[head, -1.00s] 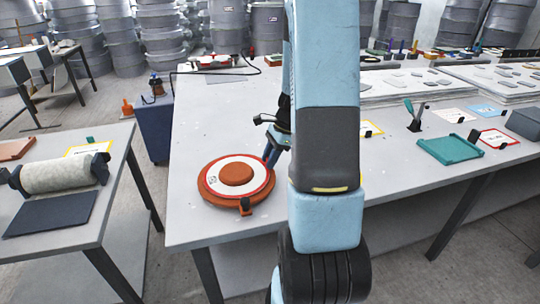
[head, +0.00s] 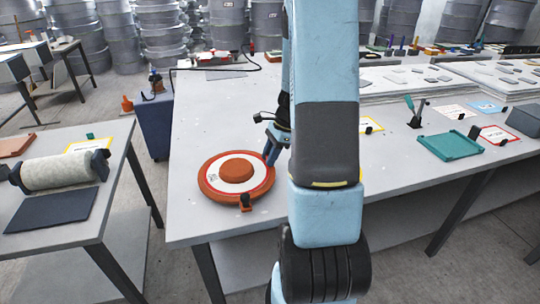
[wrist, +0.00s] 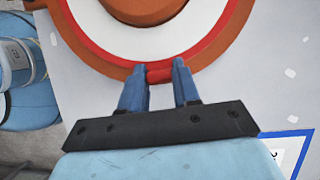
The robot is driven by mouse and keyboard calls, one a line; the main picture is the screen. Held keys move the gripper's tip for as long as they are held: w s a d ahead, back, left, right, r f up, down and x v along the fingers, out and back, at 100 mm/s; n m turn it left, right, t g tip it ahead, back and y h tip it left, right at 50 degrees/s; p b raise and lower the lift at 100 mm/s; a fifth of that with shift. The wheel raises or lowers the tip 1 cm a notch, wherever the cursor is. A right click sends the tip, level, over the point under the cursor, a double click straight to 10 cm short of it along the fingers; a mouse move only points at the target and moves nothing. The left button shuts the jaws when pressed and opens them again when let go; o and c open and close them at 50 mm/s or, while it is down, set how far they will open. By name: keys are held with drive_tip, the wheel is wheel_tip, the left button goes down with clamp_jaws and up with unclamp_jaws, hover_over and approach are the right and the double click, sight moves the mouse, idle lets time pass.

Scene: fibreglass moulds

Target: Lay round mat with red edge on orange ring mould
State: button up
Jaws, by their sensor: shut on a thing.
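The orange ring mould (head: 207,194) lies on the grey table near its front left corner, with a raised orange dome in its middle. The round white mat with red edge (head: 213,177) lies around the dome, over the mould's face; it also shows in the wrist view (wrist: 112,37). My gripper (wrist: 161,75) is shut on a red tab at the mat's near edge, at the mould's rim. In the head view my gripper (head: 271,158) is at the mat's right side, partly hidden by my arm.
A small black clip-like piece (head: 245,201) stands at the mould's front edge. A teal tray (head: 450,146) and several cards lie to the right. A separate table with a roll (head: 62,170) stands at left.

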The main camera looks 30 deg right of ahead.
drive_tip(key=o, duration=1.1)
drive_tip(key=v, duration=1.3)
drive_tip(key=shift+d+r, duration=0.15)
drive_tip(key=shift+r, duration=0.15)
drive_tip(key=s+a+r+n+t+h, duration=0.1)
drive_tip(key=s+a+r+n, duration=0.4)
drive_tip(key=a+n, duration=0.1)
drive_tip(key=s+a+r+n+t+h, duration=0.2)
drive_tip(key=s+a+r+n, duration=0.3)
drive_tip(key=s+a+n, duration=0.1)
drive_tip(key=s+a+r+n+t+h, duration=0.1)
drive_tip(key=s+a+r+n, duration=0.4)
drive_tip(key=a+n, duration=0.3)
drive_tip(key=shift+s+a+r+t+h, duration=0.3)
drive_tip(key=shift+s+a+r+t, duration=0.1)
drive_tip(key=shift+s+a, duration=0.3)
